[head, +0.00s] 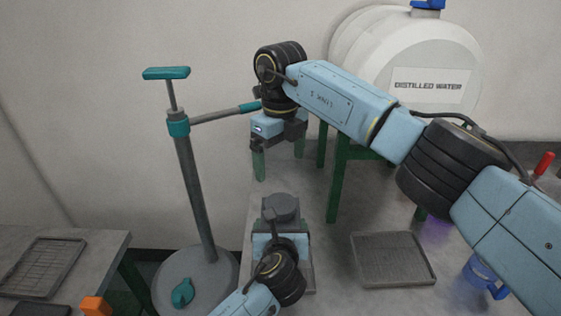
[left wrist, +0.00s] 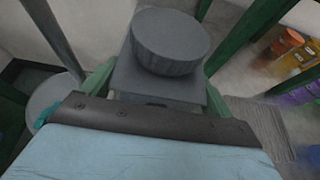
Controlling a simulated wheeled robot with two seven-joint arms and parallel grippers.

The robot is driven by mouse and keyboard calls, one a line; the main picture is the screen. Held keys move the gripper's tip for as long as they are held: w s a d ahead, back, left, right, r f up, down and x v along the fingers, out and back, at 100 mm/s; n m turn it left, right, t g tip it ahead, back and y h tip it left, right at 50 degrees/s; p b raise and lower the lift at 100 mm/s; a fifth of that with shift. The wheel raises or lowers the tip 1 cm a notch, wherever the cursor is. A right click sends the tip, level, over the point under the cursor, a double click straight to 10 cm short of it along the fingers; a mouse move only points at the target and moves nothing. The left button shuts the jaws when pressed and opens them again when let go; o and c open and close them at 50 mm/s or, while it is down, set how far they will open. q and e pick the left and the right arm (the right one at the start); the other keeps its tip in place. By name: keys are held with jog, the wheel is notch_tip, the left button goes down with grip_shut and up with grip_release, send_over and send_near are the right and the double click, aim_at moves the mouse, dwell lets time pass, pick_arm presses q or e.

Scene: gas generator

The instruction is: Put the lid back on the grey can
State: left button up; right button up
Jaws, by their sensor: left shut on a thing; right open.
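My right gripper (head: 279,164) is open and empty, pointing down above and behind the cap.
A teal-handled stand (head: 195,190) rises left of the can, with an arm reaching toward my right gripper. A white distilled water tank (head: 420,60) stands behind on a green frame (head: 336,185). A grey tray (head: 393,260) and a blue mug (head: 484,275) are at right.

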pick_arm(q)
jog(key=o, duration=1.7)
jog(key=p+v, duration=0.2)
jog(key=v, duration=1.1)
jog(key=shift+s+r, duration=0.1)
